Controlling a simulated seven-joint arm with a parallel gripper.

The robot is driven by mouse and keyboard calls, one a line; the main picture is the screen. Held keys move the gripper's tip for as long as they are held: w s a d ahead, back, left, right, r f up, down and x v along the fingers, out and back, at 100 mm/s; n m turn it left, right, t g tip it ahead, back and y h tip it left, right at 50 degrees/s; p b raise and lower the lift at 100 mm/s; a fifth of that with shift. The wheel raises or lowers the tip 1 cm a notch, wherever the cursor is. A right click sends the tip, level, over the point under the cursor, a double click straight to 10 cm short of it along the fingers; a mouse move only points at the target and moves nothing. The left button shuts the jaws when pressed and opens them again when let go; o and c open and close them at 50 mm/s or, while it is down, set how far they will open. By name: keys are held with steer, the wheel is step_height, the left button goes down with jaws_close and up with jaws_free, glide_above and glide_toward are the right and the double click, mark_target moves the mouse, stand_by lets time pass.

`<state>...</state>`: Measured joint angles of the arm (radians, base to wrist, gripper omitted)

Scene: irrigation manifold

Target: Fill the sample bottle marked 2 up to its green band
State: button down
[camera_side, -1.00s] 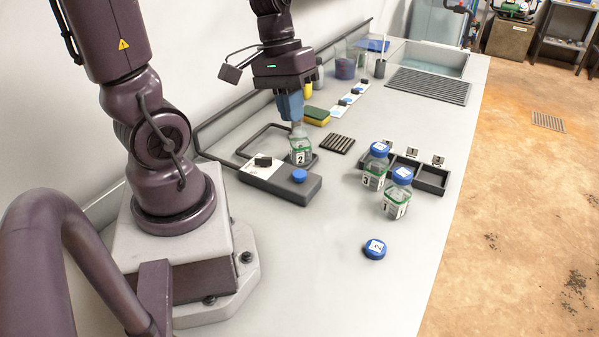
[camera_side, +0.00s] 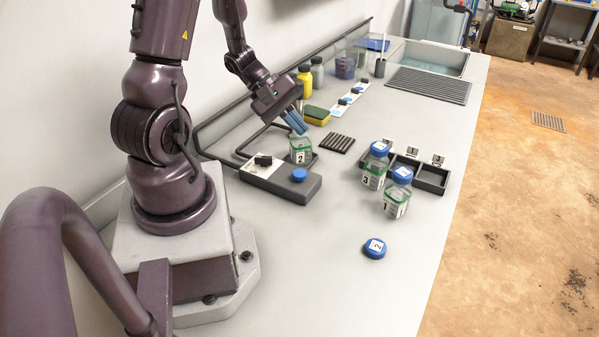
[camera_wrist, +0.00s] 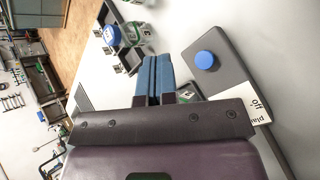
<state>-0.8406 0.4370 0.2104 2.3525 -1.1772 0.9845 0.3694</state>
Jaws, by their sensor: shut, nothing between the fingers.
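The sample bottle marked 2 (camera_side: 301,153) stands upright at the far end of a dark grey unit (camera_side: 282,183). It has a green band and no cap on it; its liquid level is too small to tell. My gripper (camera_side: 303,131) is tilted, with its blue fingers shut and empty at the bottle's top. I cannot tell whether they touch it. In the wrist view the fingers (camera_wrist: 155,60) hide part of the bottle (camera_wrist: 186,94). The unit has a blue button (camera_side: 299,174) and a black switch (camera_side: 263,160) on a white plate. A blue cap marked 2 (camera_side: 375,249) lies on the bench.
Capped bottles 3 (camera_side: 373,177) and 1 (camera_side: 396,203) stand right of the unit, beside a dark compartment tray (camera_side: 431,180). A black slatted mat (camera_side: 337,143) and a sponge (camera_side: 317,115) lie behind. The front bench is clear around the loose cap.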

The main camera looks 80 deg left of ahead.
mark_target(297, 174)
steer(key=shift+f, duration=4.4)
steer(key=shift+f, duration=0.4)
steer(key=shift+f, duration=0.55)
stand_by(2.6)
